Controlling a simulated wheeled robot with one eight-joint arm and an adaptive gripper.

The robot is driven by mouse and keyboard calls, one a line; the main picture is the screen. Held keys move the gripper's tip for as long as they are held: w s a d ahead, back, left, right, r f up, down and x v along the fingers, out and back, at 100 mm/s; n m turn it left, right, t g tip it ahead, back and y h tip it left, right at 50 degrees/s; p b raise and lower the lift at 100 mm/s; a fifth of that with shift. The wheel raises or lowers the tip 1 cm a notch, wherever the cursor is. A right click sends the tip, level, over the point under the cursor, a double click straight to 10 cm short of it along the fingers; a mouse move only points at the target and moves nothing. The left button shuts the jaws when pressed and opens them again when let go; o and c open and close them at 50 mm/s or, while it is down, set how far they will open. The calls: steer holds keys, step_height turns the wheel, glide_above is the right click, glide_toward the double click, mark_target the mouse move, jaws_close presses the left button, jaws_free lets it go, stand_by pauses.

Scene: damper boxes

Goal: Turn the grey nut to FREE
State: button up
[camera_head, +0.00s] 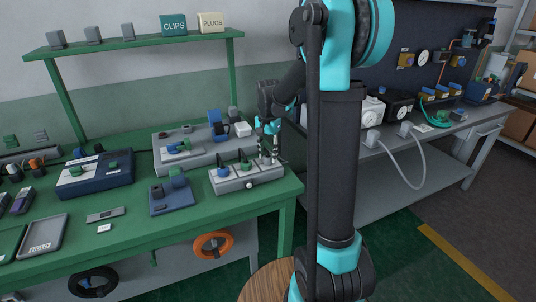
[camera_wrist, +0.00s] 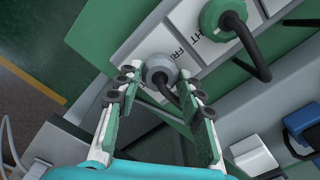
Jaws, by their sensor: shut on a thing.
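The grey nut (camera_wrist: 159,67) sits on the light face of the damper box (camera_wrist: 140,45), with a dark bent lever running from it toward the lower right. My gripper (camera_wrist: 157,82) is shut on the nut, one finger at each side of it. Lettering beginning "FR" is printed beside the nut; the rest is hidden. In the head view my gripper (camera_head: 268,150) points down at the right end of the damper box (camera_head: 232,184), and its fingers largely hide the grey nut there.
A green nut (camera_wrist: 222,18) with a dark lever stands beside the grey one, near lettering ending "HT". A blue nut (camera_head: 223,172) is further left on the box. A grey unit (camera_head: 190,157) stands behind, and a blue block (camera_head: 171,197) lies left on the green bench (camera_head: 215,222).

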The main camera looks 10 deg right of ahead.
steer(key=n, duration=0.4)
steer(key=shift+n, duration=0.3)
steer(key=n, duration=0.4)
steer(key=shift+n, duration=0.3)
steer(key=n, duration=0.4)
steer(key=shift+n, duration=2.4)
steer(key=o, duration=1.2)
steer(key=shift+c, duration=0.2)
